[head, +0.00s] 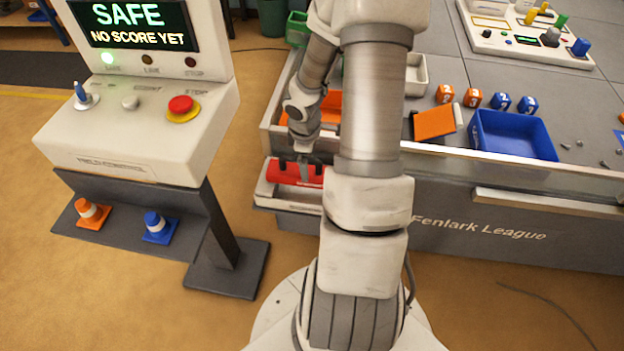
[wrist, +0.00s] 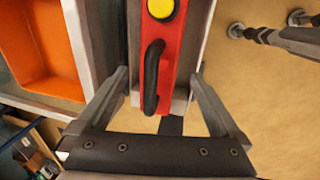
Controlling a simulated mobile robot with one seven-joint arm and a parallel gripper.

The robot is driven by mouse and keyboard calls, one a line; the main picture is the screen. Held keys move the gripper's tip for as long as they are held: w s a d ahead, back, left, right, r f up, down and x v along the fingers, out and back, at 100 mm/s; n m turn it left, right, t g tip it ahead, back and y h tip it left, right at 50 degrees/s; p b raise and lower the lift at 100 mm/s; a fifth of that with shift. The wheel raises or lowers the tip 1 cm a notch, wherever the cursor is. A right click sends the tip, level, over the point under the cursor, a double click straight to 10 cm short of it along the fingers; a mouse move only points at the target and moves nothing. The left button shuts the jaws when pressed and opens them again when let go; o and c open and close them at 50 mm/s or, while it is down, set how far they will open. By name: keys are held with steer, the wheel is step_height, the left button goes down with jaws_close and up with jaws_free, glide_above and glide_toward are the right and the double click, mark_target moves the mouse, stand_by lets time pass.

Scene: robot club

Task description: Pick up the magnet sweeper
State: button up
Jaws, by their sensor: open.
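The magnet sweeper is a red bar (head: 283,172) lying in a narrow pale tray (head: 268,198) at the front left of the table. In the wrist view the red bar (wrist: 170,78) carries a black handle (wrist: 151,78) and a yellow round knob (wrist: 161,8). My gripper (head: 304,166) is over the sweeper in the head view, and my arm hides the tray's right part. In the wrist view my gripper's fingers (wrist: 160,75) are spread, one on each side of the red bar and handle. Whether they touch it cannot be told.
An orange bin (wrist: 45,45) lies left of the tray in the wrist view. A white control stand (head: 130,120) with a red button stands at left in the head view. A blue bin (head: 512,135) and several numbered cubes sit on the table at right.

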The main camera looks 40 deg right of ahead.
mark_target(309, 163)
steer(key=shift+w+d+f+b, duration=0.15)
steer(key=shift+f+b, duration=0.3)
steer(key=shift+f, duration=0.6)
steer(key=shift+w+d+f+b, duration=0.15)
steer(key=shift+f+b, duration=0.35)
steer(key=shift+f, duration=0.5)
steer(key=shift+w+d+f+b, duration=0.15)
steer(key=shift+f+b, duration=0.3)
steer(key=shift+f, duration=0.6)
jaws_close()
steer(key=shift+r, duration=0.1)
steer(key=shift+r+p, duration=0.4)
steer(key=shift+r, duration=0.15)
step_height(309, 163, up, 4)
steer(key=shift+f+p, duration=0.15)
steer(key=shift+p, duration=1)
steer(key=s+r+p, duration=0.2)
steer(key=s+r, duration=0.4)
steer(key=s, duration=0.5)
steer(key=shift+s+a, duration=0.35)
steer(key=shift+a, duration=0.1)
